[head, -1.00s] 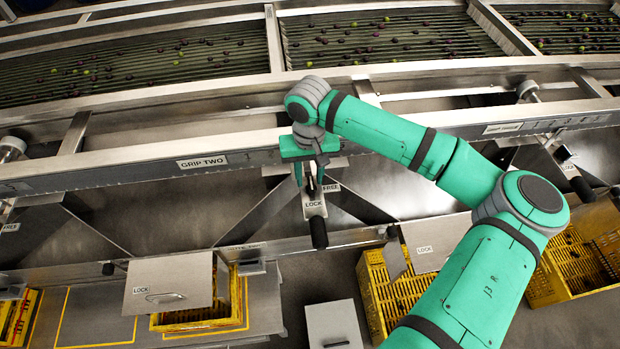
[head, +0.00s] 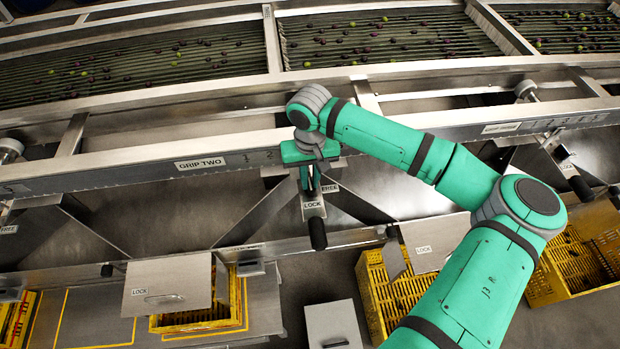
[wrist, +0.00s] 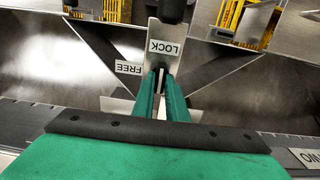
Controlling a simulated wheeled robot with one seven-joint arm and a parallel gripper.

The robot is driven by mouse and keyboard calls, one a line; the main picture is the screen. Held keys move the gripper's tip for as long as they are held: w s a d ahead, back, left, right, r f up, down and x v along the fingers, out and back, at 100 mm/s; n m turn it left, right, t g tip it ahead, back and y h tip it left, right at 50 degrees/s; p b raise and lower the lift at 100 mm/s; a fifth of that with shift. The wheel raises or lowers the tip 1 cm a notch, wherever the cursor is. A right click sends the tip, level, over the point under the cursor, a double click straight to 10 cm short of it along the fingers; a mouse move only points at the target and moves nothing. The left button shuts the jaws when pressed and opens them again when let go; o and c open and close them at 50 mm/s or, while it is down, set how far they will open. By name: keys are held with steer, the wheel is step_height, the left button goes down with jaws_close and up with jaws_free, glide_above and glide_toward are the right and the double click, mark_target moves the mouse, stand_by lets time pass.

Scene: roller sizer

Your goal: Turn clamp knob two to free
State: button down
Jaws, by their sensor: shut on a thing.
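My green gripper (head: 308,180) points down at the top of this plate. In the wrist view its two fingers (wrist: 161,90) are close together, shut on the clamp knob, which is mostly hidden between them. The fingers point roughly toward the LOCK label (wrist: 165,47); the FREE label (wrist: 129,68) is to one side. The knob's exact pointing is hard to tell.
A black-ended handle (head: 318,234) sticks out below the plate. The steel rail (head: 120,172) runs behind my gripper. Yellow crates (head: 384,290) and hinged flaps (head: 168,284) are below. Rollers with olives (head: 390,38) lie beyond the rail.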

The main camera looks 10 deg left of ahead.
steer(key=n, duration=0.5)
steer(key=shift+n, duration=0.3)
steer(key=n, duration=0.3)
steer(key=shift+s+n, duration=0.1)
steer(key=shift+n, duration=0.3)
steer(key=n, duration=0.4)
steer(key=shift+n, duration=2.1)
steer(key=c, duration=1.8)
jaws_free()
steer(key=shift+o, duration=0.2)
steer(key=shift+r, duration=0.1)
